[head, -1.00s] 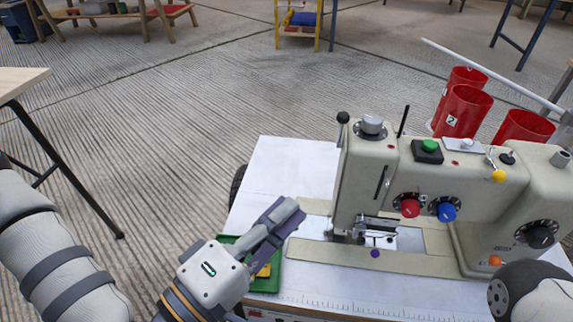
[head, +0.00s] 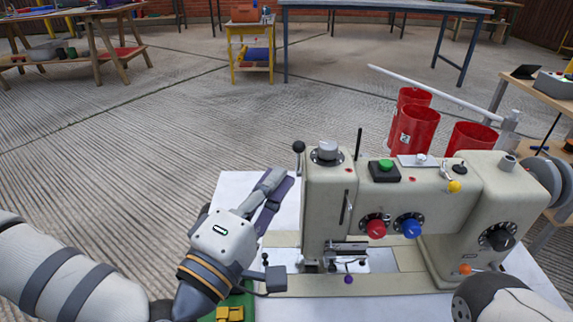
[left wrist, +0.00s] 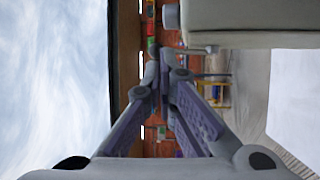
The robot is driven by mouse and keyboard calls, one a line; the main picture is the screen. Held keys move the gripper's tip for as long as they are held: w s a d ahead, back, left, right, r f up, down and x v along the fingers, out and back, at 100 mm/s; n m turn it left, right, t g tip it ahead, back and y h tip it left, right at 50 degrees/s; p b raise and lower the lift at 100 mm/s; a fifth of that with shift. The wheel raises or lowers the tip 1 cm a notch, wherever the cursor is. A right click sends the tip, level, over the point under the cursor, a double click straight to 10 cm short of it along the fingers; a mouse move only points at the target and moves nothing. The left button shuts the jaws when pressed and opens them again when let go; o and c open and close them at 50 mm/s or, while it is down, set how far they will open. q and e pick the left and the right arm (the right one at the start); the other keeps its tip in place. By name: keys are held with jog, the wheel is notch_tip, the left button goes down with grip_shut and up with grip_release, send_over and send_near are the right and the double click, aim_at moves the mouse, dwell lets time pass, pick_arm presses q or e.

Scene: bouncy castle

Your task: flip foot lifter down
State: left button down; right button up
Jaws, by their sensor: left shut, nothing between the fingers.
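The cream sewing machine (head: 328,205) stands on a white table, its head at the left end. A lever with a black ball (head: 298,147) sticks up at the head's upper left. A small purple knob (head: 348,279) shows near the presser foot (head: 345,250). I cannot tell for sure which part is the foot lifter. My left gripper (head: 279,180) is shut and empty, just left of the machine head, below the black ball, with a gap between them. In the left wrist view its fingers (left wrist: 162,68) meet at the tips, and the machine's pale body (left wrist: 255,18) fills the upper right.
A green tray with yellow pieces (head: 230,313) lies below my left wrist. Red cups (head: 418,130) and a white bar stand behind the machine. Dials and coloured knobs line the machine's front. Part of my right arm shows at the lower right. Open floor lies left.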

aim_at(294, 146)
pick_arm(q)
jog(key=x, duration=0.4)
pick_arm(e)
jog(key=shift+f, duration=0.15)
pick_arm(q)
jog(key=shift+r, duration=0.1)
jog(key=shift+w+r+p, duration=0.15)
jog(key=shift+r+p, duration=0.1)
jog(key=shift+p, duration=0.3)
jog(key=g+p, duration=0.1)
jog(key=p, duration=0.1)
jog(key=shift+w+r+n+y+p, duration=0.3)
jog(key=shift+w+r+n+p, duration=0.05)
jog(key=shift+r+n, duration=0.05)
jog(key=w+n+g+y+p, duration=0.2)
jog(key=w+n+g+p, duration=0.1)
jog(key=w+g+p, duration=0.4)
jog(key=shift+w+f+g+p, duration=0.3)
jog(key=shift+w+f+p, duration=0.1)
jog(key=shift+w+p, duration=1.6)
pick_arm(e)
jog(key=w+r+t, duration=0.2)
jog(key=w+r, duration=0.7)
jog(key=r, duration=0.4)
jog(key=shift+r+t, duration=0.25)
jog(key=shift+t, duration=0.05)
